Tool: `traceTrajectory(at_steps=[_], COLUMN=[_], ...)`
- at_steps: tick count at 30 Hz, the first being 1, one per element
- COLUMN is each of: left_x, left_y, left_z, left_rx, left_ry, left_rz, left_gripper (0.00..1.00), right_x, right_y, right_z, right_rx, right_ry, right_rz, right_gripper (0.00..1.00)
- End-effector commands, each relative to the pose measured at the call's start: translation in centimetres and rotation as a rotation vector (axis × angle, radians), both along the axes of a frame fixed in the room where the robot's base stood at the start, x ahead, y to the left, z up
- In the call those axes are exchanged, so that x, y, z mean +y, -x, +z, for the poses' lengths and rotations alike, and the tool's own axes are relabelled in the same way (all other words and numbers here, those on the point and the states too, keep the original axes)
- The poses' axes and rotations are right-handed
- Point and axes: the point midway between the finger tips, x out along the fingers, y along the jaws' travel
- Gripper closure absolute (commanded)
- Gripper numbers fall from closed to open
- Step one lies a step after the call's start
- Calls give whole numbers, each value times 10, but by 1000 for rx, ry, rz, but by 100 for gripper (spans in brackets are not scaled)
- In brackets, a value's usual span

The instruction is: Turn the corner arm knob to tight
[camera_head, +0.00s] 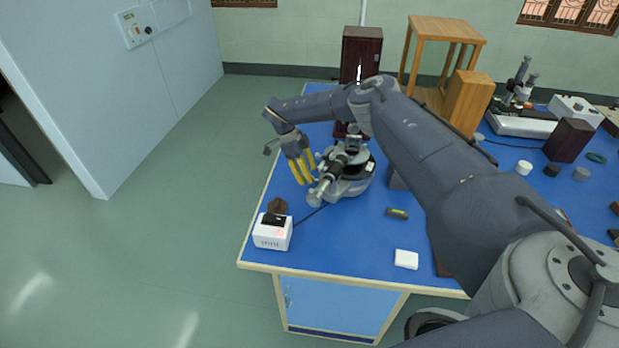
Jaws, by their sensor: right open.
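A grey and black spectrometer (350,187) stands near the left corner of the blue-topped bench. Its telescope arm (328,179) points toward the front left of the bench. The arm's knob is too small to make out, so its setting cannot be told. My right gripper (303,169), with yellow fingers pointing down, hangs just left of the spectrometer, beside the telescope arm. It is open, with nothing seen between its fingers. Whether a finger touches the instrument cannot be told. My left gripper is out of view.
A white box (272,233) with a dark top and a brown object (277,206) stand at the bench's left edge (262,207). A small dark item (397,213) and a white block (406,259) lie in front. My right arm crosses above the bench and hides part of it.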

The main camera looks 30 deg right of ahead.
Motion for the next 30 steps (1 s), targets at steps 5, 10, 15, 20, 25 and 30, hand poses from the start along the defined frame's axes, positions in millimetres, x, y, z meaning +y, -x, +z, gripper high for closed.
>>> traceTrajectory(at_steps=[5,10,15,20,25,30], left_x=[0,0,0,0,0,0], left_y=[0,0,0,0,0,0], left_z=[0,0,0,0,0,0], left_rx=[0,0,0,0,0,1], left_ry=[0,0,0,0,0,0], left_rz=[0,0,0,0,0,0], left_gripper=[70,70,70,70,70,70], right_x=[-3,-5,-5,-5,-5,-5], right_y=[4,6,6,6,6,6], right_z=[-13,-18,-18,-18,-18,-18], right_rx=[0,0,0,0,0,0], right_ry=[0,0,0,0,0,0], right_rz=[-1,-1,-1,-1,-1,-1], right_gripper=[57,57,57,58,78,98])
